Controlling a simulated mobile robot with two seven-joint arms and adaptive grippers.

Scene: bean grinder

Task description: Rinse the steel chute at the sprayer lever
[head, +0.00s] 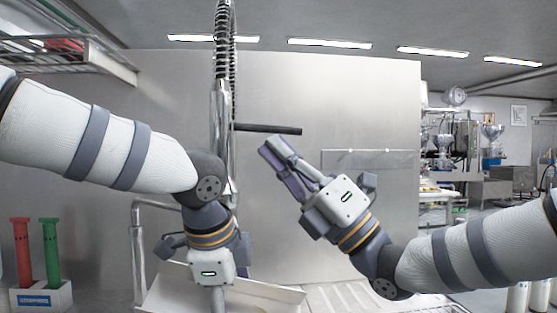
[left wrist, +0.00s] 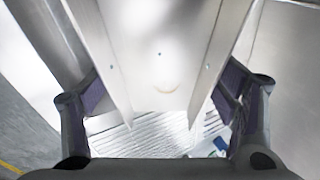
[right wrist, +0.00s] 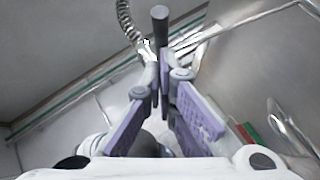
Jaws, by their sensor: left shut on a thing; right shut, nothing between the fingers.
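The steel chute (left wrist: 160,50) is a pale metal channel with two raised side walls, filling the middle of the left wrist view. My left gripper (left wrist: 160,97) is shut on it, with one purple-padded finger at each side. In the head view my left gripper (head: 217,292) points down, and its fingers are hardly visible. The sprayer lever (head: 268,129) is a dark horizontal bar at the upright sprayer (head: 222,100). My right gripper (head: 268,153) is shut and empty just below the lever. In the right wrist view the lever (right wrist: 160,30) shows beyond the fingertips (right wrist: 163,82); contact is unclear.
A pale-rimmed basin or tray (head: 285,295) lies below my left gripper, beside a ribbed draining surface (head: 340,297). A holder (head: 42,298) with a red and a green handle stands at left. A steel back wall (head: 370,100) is behind. A wire shelf (head: 75,62) hangs upper left.

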